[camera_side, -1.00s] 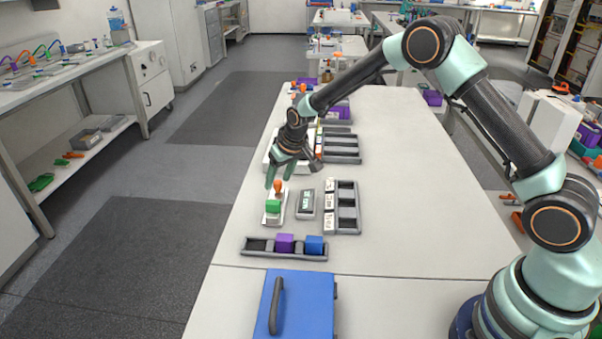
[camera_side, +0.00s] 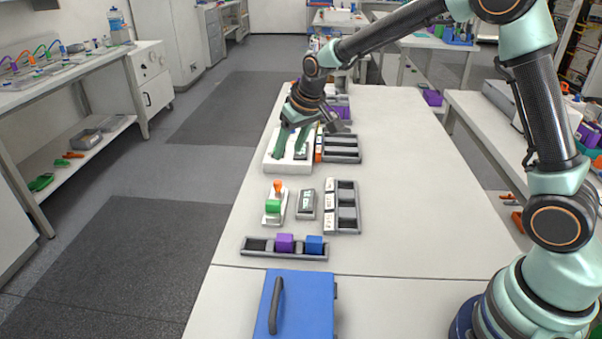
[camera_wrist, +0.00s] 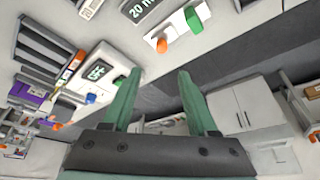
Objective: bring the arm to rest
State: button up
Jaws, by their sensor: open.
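My gripper (camera_side: 291,144) is open and empty. In the side view it hangs above the white device (camera_side: 275,165) toward the far part of the bench, with its two green fingers apart. In the wrist view my gripper (camera_wrist: 158,75) shows both green fingers spread, with nothing between the tips. It is clear of the white station with the green block and orange knob (camera_side: 275,205), which stands nearer on the bench. Whether the fingertips touch the white device cannot be told.
A small display (camera_side: 306,205) and a grey tray (camera_side: 346,220) stand right of the green-block station. A long holder (camera_side: 257,246) carries a purple block (camera_side: 285,243) and a blue block (camera_side: 314,244). A blue case (camera_side: 310,305) lies in front. The bench's right side (camera_side: 420,190) is clear.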

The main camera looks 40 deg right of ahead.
dwell(0.3)
jog(key=s+d+r, duration=0.2)
jog(key=s+r, duration=0.8)
jog(key=s, duration=0.2)
jog(key=s+d+t, duration=0.1)
jog(key=s, duration=1.1)
jog(key=shift+s+d, duration=0.15)
